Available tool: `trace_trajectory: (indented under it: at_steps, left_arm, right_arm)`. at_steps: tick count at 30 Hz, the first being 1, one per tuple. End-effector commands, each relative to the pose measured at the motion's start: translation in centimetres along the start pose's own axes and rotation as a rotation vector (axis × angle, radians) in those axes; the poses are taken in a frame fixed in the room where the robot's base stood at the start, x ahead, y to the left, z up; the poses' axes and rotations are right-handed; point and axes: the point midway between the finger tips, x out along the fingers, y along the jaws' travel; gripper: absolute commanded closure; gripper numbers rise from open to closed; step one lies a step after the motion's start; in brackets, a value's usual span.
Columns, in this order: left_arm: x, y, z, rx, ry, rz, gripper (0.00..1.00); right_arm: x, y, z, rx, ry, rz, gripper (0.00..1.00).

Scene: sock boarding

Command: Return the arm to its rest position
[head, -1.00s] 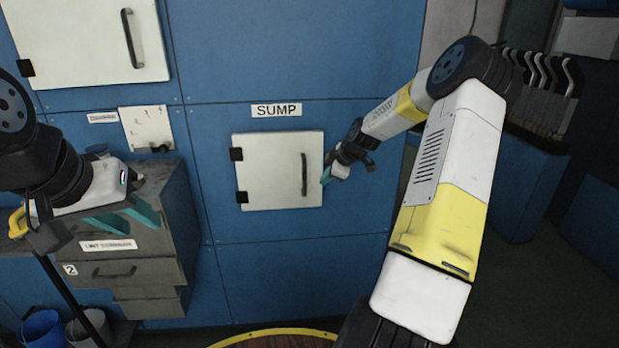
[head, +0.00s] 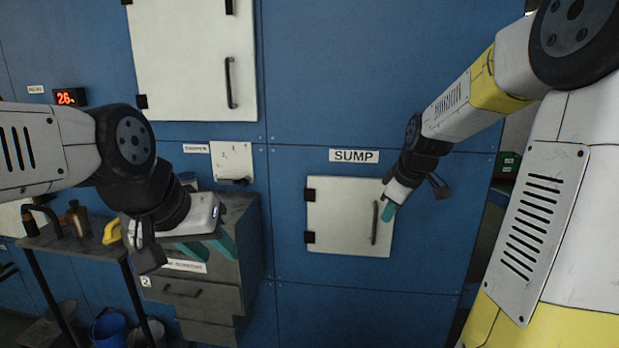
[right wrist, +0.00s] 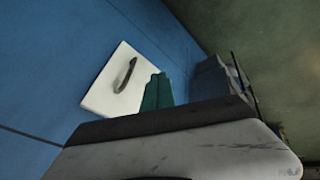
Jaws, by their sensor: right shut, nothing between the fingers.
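My right arm reaches in from the right in the head view. Its gripper (head: 388,212) has teal fingers, shut and empty, pointing down in front of the right edge of the white SUMP door (head: 340,225). In that view the fingertips look close to the door's dark handle (head: 375,223); I cannot tell whether they touch. In the right wrist view the teal fingers (right wrist: 157,92) are together, with a white door and dark handle (right wrist: 125,75) beyond them. My left gripper (head: 213,250) is at the left, its two teal fingers apart and empty, in front of the grey drawer unit.
The SUMP door looks shut in the blue wall (head: 360,80). A larger white door (head: 190,60) is above left. The grey drawer unit (head: 250,240) and a shelf with bottles (head: 75,215) stand at the left. A blue bucket (head: 108,328) is on the floor below.

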Motion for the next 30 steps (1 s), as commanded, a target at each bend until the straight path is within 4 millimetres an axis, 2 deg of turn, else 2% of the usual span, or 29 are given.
trace_trajectory:
  at_steps: [1, 3, 9, 12, 15, 18, 21, 30]
  left_arm:
    - [0.0, 0.0, 0.0, 0.000, 0.000, 0.000, 0.64]
    - [0.0, 0.0, 0.0, 0.000, 0.000, 0.000, 0.64]
    - [0.0, 0.0, 0.0, 0.000, 0.000, 0.000, 0.64]
    - [0.0, 0.0, 0.0, 0.000, 0.000, 0.000, 0.64]
    - [0.0, 0.0, 0.0, 0.000, 0.000, 0.000, 0.64]
    - [0.0, 0.0, 0.0, 0.000, 0.000, 0.000, 0.64]
    - [0.0, 0.0, 0.0, 0.000, 0.000, 0.000, 0.64]
    - [0.0, 0.0, 0.0, 0.000, 0.000, 0.000, 0.64]
  right_arm:
    - [-2.3, -1.9, -0.4, 0.047, -0.009, 0.019, 1.00]
    - [-4.8, -4.4, -0.2, 0.141, -0.016, 0.036, 1.00]
    - [-11.0, -11.4, 1.7, 0.441, 0.024, 0.054, 1.00]
    - [-13.0, -14.6, 3.1, 0.584, 0.063, 0.036, 1.00]
    - [-14.2, -16.9, 4.3, 0.699, 0.095, 0.006, 1.00]
    - [-14.7, -18.5, 5.2, 0.776, 0.116, -0.023, 1.00]
    - [-14.9, -19.2, 5.6, 0.816, 0.124, -0.039, 1.00]
    - [-15.0, -19.4, 5.7, 0.827, 0.125, -0.043, 1.00]
